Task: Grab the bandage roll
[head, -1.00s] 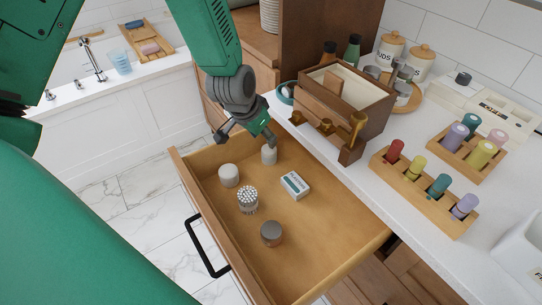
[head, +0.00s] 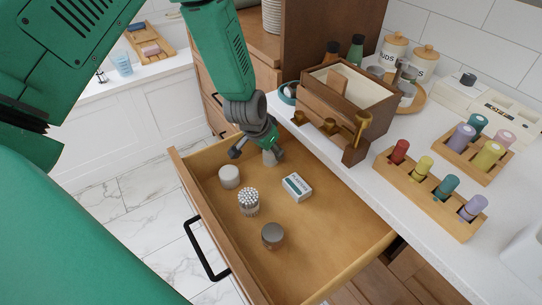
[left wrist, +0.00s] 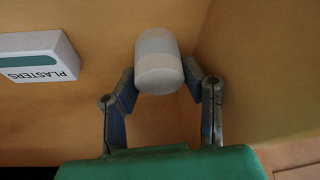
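A pale, whitish cylinder (head: 269,158), which looks like the bandage roll, stands in the back corner of the open drawer. My left gripper (head: 258,153) is down at it with its fingers spread. In the left wrist view the cylinder (left wrist: 159,62) lies between the two fingertips (left wrist: 158,75), one on each side; I cannot tell if either touches it. A second short white cylinder (head: 229,176) stands nearby to the left in the drawer. My right gripper is not in view.
The wooden drawer (head: 320,266) also holds a plasters box (head: 297,187), a jar of cotton swabs (head: 248,203) and a grey-lidded jar (head: 272,236). The plasters box also shows in the left wrist view (left wrist: 38,57). A wooden box (head: 340,112) stands on the counter above. The drawer's front right is clear.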

